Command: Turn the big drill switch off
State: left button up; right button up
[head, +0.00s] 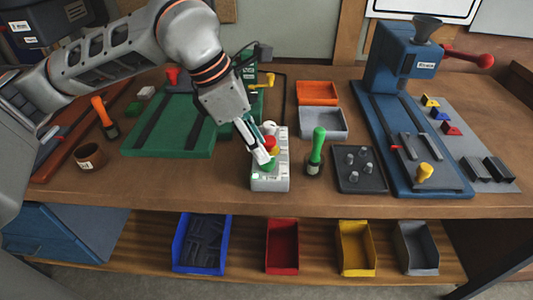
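A big blue drill press (392,62) with a red handle stands at the right. A green drill base (195,128) lies at the left, partly behind my arm. My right gripper is out of view.
A green-handled tool (317,146) stands just right of the switch box, near a dark tray (358,168) of metal pegs. Orange (317,93) and grey (323,123) bins sit behind. A brown cup (90,156) is at the left. Coloured bins fill the lower shelf.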

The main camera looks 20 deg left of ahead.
pick_arm(q)
jog(key=shift+x, duration=1.95)
jog(key=c, duration=0.8)
